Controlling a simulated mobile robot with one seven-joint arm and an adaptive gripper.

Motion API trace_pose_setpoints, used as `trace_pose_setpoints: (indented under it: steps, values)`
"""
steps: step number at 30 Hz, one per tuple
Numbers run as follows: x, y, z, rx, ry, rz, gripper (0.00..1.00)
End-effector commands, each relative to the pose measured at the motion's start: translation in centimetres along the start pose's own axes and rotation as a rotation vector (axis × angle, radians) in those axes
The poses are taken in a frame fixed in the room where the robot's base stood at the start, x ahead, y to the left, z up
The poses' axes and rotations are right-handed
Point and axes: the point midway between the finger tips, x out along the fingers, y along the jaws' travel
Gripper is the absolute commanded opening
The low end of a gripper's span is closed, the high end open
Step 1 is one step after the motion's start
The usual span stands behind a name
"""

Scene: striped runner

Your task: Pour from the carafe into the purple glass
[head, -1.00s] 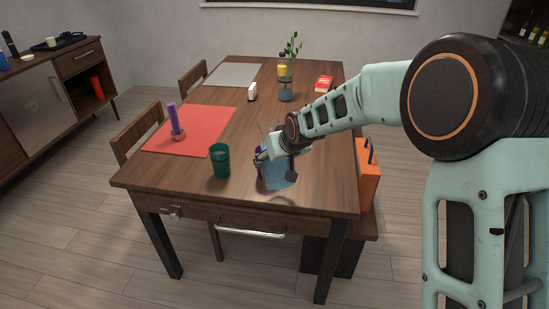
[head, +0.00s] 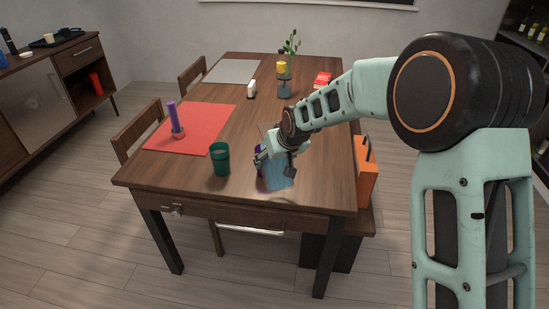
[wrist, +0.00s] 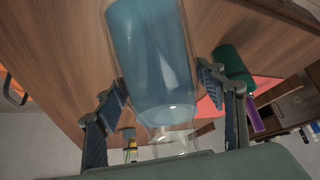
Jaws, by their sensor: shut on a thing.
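The carafe (head: 279,180) is clear with blue liquid in it, near the front edge of the table. In the wrist view the carafe (wrist: 152,50) fills the middle, between the two fingers. A purple sliver (head: 259,171) shows at the carafe's left side and may be the purple glass, mostly hidden by the carafe and gripper.
A dark green cup (head: 219,160) stands just left of the carafe. A purple upright piece (head: 175,117) stands on a red mat (head: 212,120). An orange bag (head: 367,180) is at right.

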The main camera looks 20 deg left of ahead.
Motion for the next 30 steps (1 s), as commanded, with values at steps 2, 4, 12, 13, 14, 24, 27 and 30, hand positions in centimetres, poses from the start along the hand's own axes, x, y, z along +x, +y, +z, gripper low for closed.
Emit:
trace_pose_setpoints:
  steps: [2, 4, 12, 13, 14, 24, 27, 30]
  values:
    - [-0.17, 0.01, -0.36, -0.001, 0.008, 0.001, 0.07]
    - [-0.17, 0.00, -0.37, -0.001, 0.008, 0.001, 0.07]
    - [-0.33, -0.03, -0.42, -0.001, -0.006, 0.000, 0.07]
    - [-0.36, -0.03, -0.43, -0.001, -0.010, 0.000, 0.07]
    - [-0.39, -0.04, -0.42, -0.001, -0.015, 0.000, 0.07]
    - [-0.51, -0.04, -0.02, -0.001, -0.071, 0.000, 0.07]
    - [-0.46, -0.02, 0.12, 0.000, -0.079, 0.000, 0.07]
    - [-0.40, -0.01, 0.18, 0.000, -0.080, 0.000, 0.07]
